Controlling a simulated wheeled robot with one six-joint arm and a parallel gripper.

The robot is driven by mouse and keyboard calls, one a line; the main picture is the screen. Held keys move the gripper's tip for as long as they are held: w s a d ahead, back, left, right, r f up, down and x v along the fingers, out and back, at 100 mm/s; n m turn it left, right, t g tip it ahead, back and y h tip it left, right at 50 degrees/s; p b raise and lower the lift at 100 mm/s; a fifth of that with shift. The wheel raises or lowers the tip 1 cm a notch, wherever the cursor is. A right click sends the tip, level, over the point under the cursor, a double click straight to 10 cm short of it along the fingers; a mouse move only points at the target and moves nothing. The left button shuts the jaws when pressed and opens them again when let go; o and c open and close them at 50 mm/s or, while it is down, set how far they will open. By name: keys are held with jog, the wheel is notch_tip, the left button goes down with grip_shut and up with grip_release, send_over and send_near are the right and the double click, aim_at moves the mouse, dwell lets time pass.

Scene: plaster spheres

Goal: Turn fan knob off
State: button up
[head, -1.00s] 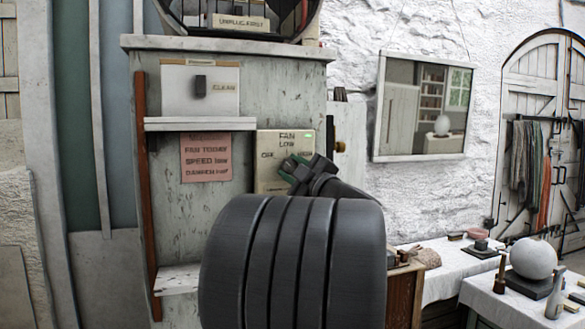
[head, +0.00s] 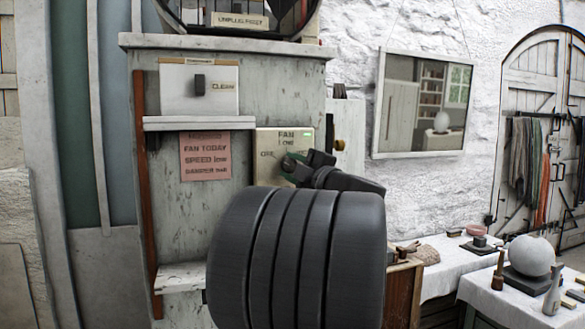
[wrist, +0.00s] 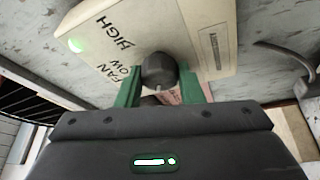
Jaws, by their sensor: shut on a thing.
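The fan control plate (head: 265,142) is a cream panel on the front of the grey cabinet, lettered FAN, LOW and OFF, with a small green light at its upper right. In the wrist view the plate (wrist: 100,40) also shows HIGH, and the light glows green. The dark round fan knob (wrist: 158,68) stands out from the plate, with a pale line on it. My gripper (wrist: 160,88) has its green fingers on either side of the knob, shut on it. In the head view my gripper (head: 290,162) is at the plate and my arm hides the knob and the plate's lower right.
A pink note (head: 205,156) hangs left of the plate, below a white shelf (head: 200,123). Above is a white panel with a dark switch (head: 200,84), and a round fan housing (head: 240,15) is on top. A brass knob (head: 340,145) sticks out at the cabinet's right side.

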jog(key=o, duration=1)
jog(key=shift+c, duration=0.2)
jog(key=shift+s, duration=0.1)
jog(key=b+v, duration=0.2)
jog(key=v, duration=1.1)
jog(key=shift+s+d, duration=0.25)
jog(key=shift+d, duration=0.05)
jog(key=shift+f, duration=0.1)
jog(key=p+x, duration=0.2)
jog(key=x, duration=1.2)
